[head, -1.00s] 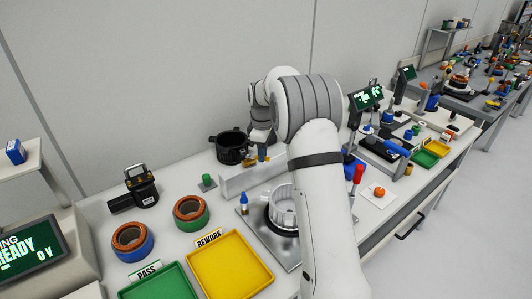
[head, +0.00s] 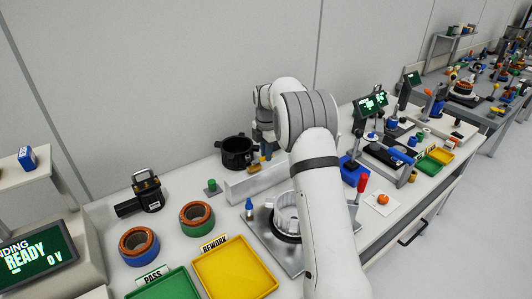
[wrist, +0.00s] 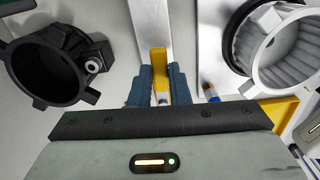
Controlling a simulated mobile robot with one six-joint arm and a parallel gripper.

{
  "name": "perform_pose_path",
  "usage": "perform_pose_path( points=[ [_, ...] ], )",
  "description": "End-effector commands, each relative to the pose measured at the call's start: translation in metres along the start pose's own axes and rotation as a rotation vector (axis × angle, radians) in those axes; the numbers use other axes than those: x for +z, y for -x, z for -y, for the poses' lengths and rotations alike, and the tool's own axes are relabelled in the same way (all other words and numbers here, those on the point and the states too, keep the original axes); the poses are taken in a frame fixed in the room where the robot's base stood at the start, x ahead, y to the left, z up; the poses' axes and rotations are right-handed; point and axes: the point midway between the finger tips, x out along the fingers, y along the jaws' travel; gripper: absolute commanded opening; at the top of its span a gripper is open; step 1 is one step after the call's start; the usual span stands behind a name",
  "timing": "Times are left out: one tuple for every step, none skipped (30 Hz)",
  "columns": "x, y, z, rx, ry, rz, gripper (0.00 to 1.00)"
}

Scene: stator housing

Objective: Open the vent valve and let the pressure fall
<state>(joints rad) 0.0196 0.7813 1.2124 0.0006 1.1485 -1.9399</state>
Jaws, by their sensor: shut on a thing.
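My gripper (wrist: 160,88) has blue fingers shut on a yellow lever (wrist: 158,62), which I take to be the vent valve handle. In the wrist view the lever lies between the fingers, over the light grey bar (wrist: 149,22). In the head view my gripper (head: 266,151) is low at the far side of this bar (head: 240,187), and a bit of the yellow lever (head: 254,168) shows beside it. The valve body is mostly hidden, and I cannot tell how far the lever is turned. No pressure reading is legible.
A black housing (head: 237,151) stands left of my gripper. A silver ribbed housing (head: 286,212) stands on a metal plate in front, partly behind my arm. A blue-tipped bottle (head: 249,207), copper-wound rings (head: 196,216) and a yellow tray (head: 205,283) lie to the left.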

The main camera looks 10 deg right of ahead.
Motion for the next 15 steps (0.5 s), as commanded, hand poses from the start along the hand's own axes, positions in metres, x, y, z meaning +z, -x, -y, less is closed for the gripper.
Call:
perform_pose_path(
  points=[
    [0.0006,0.0016,-0.0020,0.004,0.019,0.003,0.00],
    [0.0006,0.0017,-0.0025,0.004,0.029,0.003,0.00],
    [0.0005,0.0017,-0.0032,0.004,0.041,0.003,0.00],
    [0.0005,0.0017,-0.0036,0.004,0.049,0.003,0.00],
    [0.0005,0.0018,-0.0040,0.004,0.056,0.003,0.00],
    [0.0004,0.0018,-0.0044,0.005,0.064,0.004,0.00],
    [0.0004,0.0018,-0.0046,0.005,0.068,0.004,0.00],
    [0.0003,0.0018,-0.0048,0.005,0.072,0.004,0.00],
    [0.0003,0.0018,-0.0050,0.005,0.077,0.004,0.00],
    [0.0002,0.0019,-0.0052,0.005,0.080,0.004,0.00],
    [0.0002,0.0019,-0.0053,0.005,0.082,0.004,0.00],
    [0.0001,0.0019,-0.0054,0.005,0.084,0.004,0.00],
    [0.0000,0.0019,-0.0055,0.005,0.085,0.004,0.00],
    [0.0000,0.0019,-0.0055,0.005,0.086,0.004,0.00],
    [-0.0001,0.0019,-0.0056,0.005,0.086,0.004,0.00]
  ],
)
